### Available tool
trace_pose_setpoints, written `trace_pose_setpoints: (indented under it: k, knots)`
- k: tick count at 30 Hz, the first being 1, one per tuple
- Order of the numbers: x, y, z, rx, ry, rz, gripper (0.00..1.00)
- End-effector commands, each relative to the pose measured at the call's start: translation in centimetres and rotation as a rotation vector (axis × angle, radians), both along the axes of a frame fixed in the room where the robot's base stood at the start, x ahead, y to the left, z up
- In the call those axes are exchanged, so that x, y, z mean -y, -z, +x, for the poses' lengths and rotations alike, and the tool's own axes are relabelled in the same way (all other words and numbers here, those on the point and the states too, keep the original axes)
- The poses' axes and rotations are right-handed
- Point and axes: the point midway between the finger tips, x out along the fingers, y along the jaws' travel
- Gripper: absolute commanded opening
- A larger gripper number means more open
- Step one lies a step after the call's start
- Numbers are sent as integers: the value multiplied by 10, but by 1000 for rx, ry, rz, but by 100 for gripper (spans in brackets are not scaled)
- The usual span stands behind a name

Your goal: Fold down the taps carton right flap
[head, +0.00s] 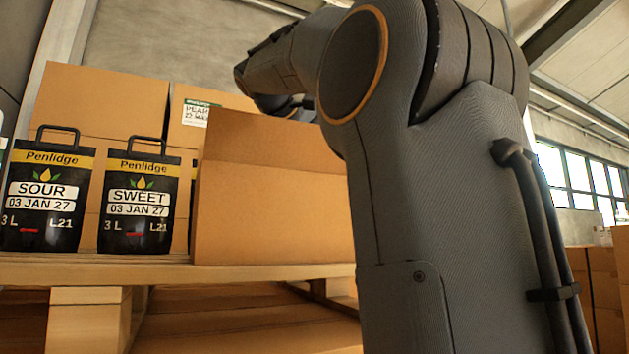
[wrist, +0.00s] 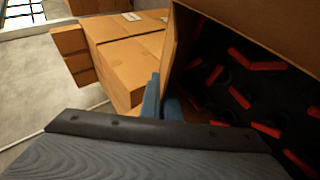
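The taps carton (head: 275,205) stands on the pallet in the head view, its near wall facing me. In the wrist view, black taps with red handles (wrist: 255,65) lie inside it. An upright flap (wrist: 179,45) stands along the left side of its opening in the wrist view. My gripper (wrist: 161,98) shows as two blue fingers close together near the low end of this flap. It looks shut, and I cannot tell whether it touches the flap. In the head view my arm hides the gripper and the carton's right side.
Two black pouches, Sour (head: 45,195) and Sweet (head: 138,200), stand left of the carton on the pallet (head: 170,272). Closed cartons (head: 100,100) stand behind them. More cartons (wrist: 130,55) and bare floor (wrist: 40,85) show left of the flap in the wrist view.

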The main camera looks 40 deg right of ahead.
Motion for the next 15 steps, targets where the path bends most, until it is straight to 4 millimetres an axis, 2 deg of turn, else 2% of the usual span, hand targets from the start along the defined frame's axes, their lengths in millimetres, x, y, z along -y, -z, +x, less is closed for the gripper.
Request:
trace_pose_setpoints:
  k: [15]
  knots:
    - [8, 1, -4, -9, 17, -43, 0]
